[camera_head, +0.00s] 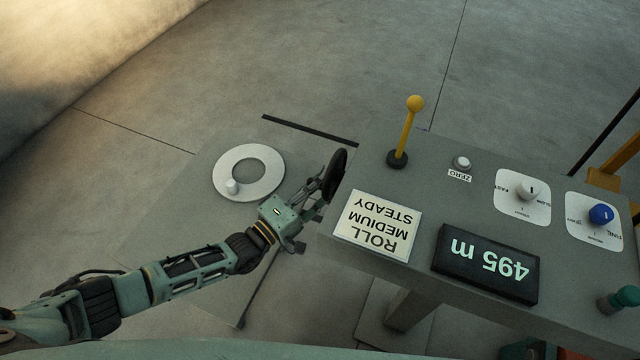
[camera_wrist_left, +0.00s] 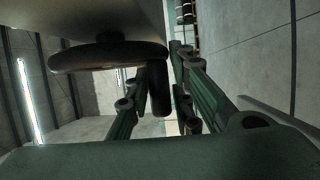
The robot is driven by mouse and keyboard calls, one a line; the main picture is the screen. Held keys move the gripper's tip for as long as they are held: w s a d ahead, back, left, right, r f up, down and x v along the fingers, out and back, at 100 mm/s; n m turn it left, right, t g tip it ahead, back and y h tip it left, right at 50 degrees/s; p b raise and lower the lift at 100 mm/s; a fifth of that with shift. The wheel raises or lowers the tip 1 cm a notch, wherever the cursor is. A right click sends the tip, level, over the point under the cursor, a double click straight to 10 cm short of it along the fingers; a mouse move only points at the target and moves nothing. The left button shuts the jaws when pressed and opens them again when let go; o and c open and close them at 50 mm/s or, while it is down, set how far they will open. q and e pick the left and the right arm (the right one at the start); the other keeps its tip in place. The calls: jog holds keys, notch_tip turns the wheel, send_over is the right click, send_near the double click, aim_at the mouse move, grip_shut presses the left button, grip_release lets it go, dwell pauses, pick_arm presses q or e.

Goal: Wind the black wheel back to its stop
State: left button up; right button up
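The black wheel (camera_head: 335,174) sits on the left end of the grey console, seen nearly edge-on in the head view. In the left wrist view the wheel's dark rim (camera_wrist_left: 84,58) spans the upper left, and its handle (camera_wrist_left: 159,92) hangs down from it. My left gripper (camera_head: 312,203) is right at the wheel. In the left wrist view its two fingers stand on either side of the handle, close against it, and appear shut on it. The display (camera_head: 485,264) reads 495 m.
The console (camera_head: 455,190) carries a yellow lever (camera_head: 407,130), a ZERO button (camera_head: 462,163), a white knob (camera_head: 526,190), a blue knob (camera_head: 601,214), a green knob (camera_head: 628,296) and a ROLL MEDIUM STEADY sign (camera_head: 377,225). A white ring with a peg (camera_head: 248,173) lies left of the wheel.

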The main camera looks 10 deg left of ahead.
pick_arm(q)
jog(key=shift+r, duration=0.1)
grip_shut()
jog(key=shift+r, duration=0.1)
